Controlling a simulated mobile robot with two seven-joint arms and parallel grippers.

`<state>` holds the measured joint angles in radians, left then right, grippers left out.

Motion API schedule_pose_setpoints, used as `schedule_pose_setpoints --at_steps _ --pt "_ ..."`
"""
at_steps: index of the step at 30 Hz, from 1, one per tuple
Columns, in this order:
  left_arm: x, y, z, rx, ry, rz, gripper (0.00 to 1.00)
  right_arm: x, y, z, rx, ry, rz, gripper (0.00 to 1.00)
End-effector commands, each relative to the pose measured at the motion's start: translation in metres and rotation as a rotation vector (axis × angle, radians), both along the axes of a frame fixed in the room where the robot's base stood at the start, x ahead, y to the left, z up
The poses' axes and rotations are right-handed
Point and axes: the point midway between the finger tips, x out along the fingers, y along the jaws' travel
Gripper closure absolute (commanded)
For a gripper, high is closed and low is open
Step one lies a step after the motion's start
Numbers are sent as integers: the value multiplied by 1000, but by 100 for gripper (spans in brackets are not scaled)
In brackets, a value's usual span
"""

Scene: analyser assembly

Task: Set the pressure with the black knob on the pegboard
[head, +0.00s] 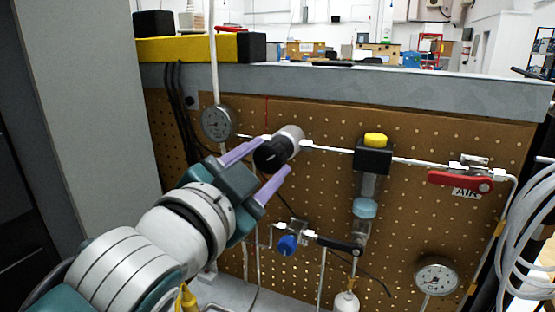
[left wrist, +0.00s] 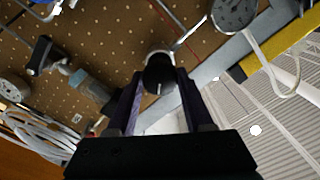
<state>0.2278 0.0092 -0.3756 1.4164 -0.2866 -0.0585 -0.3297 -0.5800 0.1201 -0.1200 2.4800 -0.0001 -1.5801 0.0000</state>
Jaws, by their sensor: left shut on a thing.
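The black knob (head: 270,155) sits on the end of a silver cylindrical regulator (head: 290,138) on the pegboard (head: 330,170). My left gripper (head: 263,168) has its purple fingers on either side of the knob and is shut on it. In the left wrist view the knob (left wrist: 160,73) lies between the two fingertips, with a pale mark on its face. A round gauge (head: 217,122) is just left of the regulator, and it also shows in the left wrist view (left wrist: 234,12). Its needle is too small to read. My right gripper is not in view.
A yellow-topped black unit (head: 374,155) and a red AIR valve handle (head: 460,181) are to the right. Below are a blue knob (head: 288,244), a black lever (head: 340,245) and a second gauge (head: 437,276). White tubing (head: 530,245) hangs at the right edge.

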Motion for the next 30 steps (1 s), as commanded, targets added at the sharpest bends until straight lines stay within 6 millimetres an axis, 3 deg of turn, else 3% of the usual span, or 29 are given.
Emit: schedule_pose_setpoints --at_steps 30 --pt "0 1 -1 908 -329 0 100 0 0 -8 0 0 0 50"
